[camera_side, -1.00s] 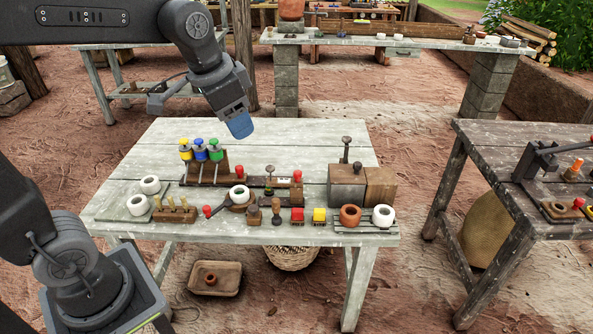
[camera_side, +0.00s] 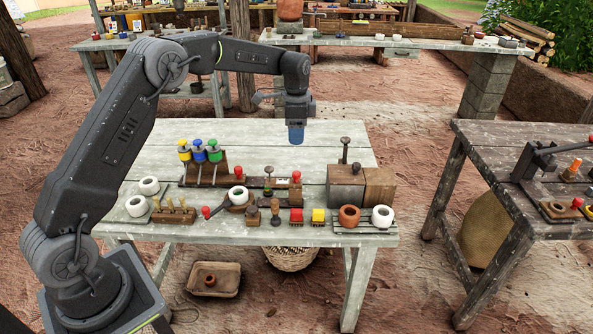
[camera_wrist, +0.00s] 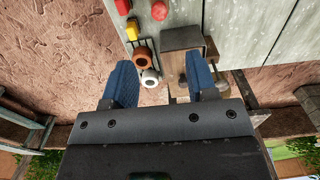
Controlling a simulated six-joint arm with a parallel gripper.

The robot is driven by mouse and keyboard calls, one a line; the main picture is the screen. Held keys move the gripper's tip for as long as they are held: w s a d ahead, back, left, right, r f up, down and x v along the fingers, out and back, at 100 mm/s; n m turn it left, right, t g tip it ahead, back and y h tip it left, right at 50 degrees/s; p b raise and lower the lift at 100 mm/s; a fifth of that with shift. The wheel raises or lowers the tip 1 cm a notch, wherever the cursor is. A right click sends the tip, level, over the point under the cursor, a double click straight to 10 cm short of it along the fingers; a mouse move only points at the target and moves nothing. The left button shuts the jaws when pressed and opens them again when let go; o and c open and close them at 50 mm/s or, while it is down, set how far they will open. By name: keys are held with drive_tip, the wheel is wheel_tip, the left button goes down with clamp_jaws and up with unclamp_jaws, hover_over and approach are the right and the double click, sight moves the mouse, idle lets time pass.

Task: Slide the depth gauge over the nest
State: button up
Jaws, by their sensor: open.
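A dark wooden rail (camera_side: 225,183) runs across the middle of the table. A small upright piece with a dark round top, which looks like the depth gauge (camera_side: 268,171), stands on it, left of a red-knobbed block (camera_side: 296,184). I cannot tell for sure which part is the nest; a white ring (camera_side: 238,195) sits in a dark holder with a red-ended handle in front of the rail. My gripper (camera_side: 296,135) hangs above the rear of the table, well above the rail and apart from everything. Its blue fingers (camera_wrist: 162,80) are open and empty in the wrist view.
A wooden box (camera_side: 346,186) with a tall knobbed post stands right of the rail; it also shows in the wrist view (camera_wrist: 181,40). An orange ring (camera_side: 349,215) and white ring (camera_side: 382,216) lie on a rack at front right. Yellow, blue and green-topped plungers (camera_side: 200,152) stand at left.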

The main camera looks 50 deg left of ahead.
sight(296, 172)
wheel_tip(296, 172, down, 13)
drive_tip(key=shift+r, duration=0.1)
idle(0.3)
drive_tip(key=shift+c, duration=0.5)
clamp_jaws()
